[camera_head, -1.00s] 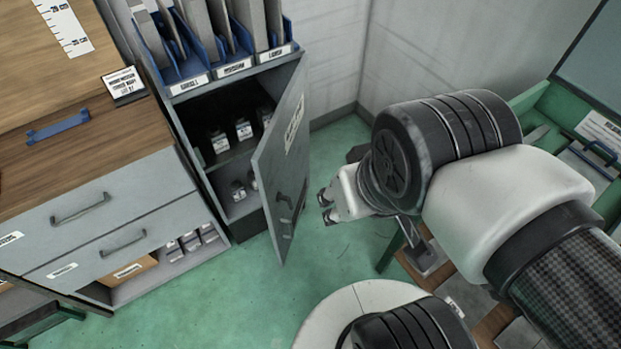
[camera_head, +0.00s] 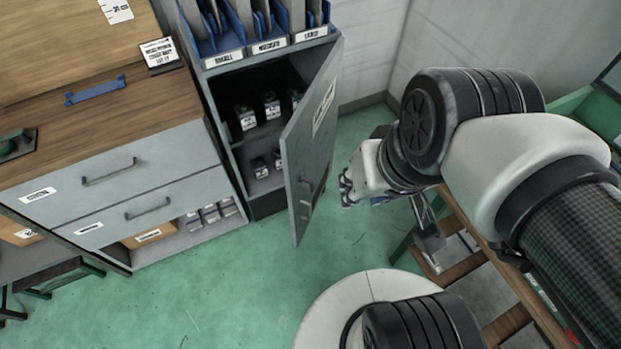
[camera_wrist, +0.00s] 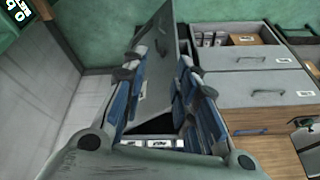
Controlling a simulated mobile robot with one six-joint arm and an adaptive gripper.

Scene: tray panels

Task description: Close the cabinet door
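The grey cabinet door (camera_head: 312,145) stands ajar, hinged at the right side of the cabinet (camera_head: 228,140). Its dark handle (camera_head: 306,186) is low on the outer face. The dark interior shows shelves with small labelled items. My gripper (camera_head: 346,188) is to the right of the door, near handle height in the picture, with a visible gap between them. Its fingertips are apart and hold nothing. In the wrist view the spread fingers of my gripper (camera_wrist: 163,85) frame the door panel (camera_wrist: 168,45). Contact with the door does not show.
Blue file holders (camera_head: 240,35) stand on top of the cabinet. A drawer unit (camera_head: 120,180) with a wooden top adjoins it on the left. Green floor (camera_head: 235,285) is clear before the cabinet. A bench (camera_head: 470,255) is at the right; a pale wall is behind.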

